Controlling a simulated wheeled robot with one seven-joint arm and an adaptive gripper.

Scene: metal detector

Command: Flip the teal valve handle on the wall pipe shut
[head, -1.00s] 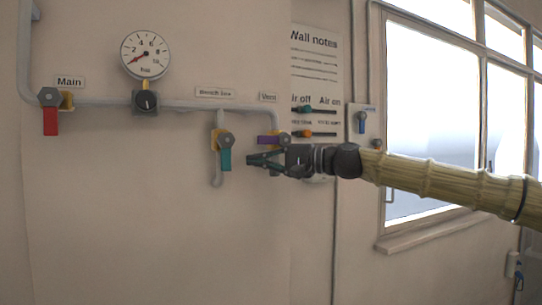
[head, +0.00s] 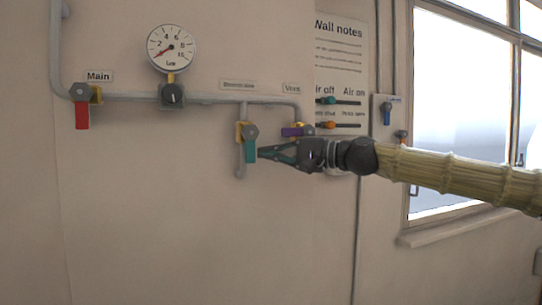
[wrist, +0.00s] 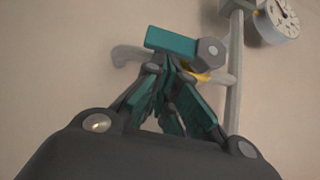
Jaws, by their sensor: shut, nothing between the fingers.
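The teal valve handle (head: 250,151) hangs straight down from its grey hub (head: 250,132) on the branch pipe, lying alongside that pipe. In the wrist view the handle (wrist: 172,42) and its hub (wrist: 211,53) show just beyond my fingertips. My gripper (head: 260,153) is shut and empty, pointing left with its tips close beside the handle's right side. In the wrist view my gripper (wrist: 168,68) has its tips together near the handle's edge. I cannot tell whether they touch it.
The purple valve handle (head: 293,132) is just above my gripper. A notes panel (head: 341,75) is at right. The wall below is clear.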

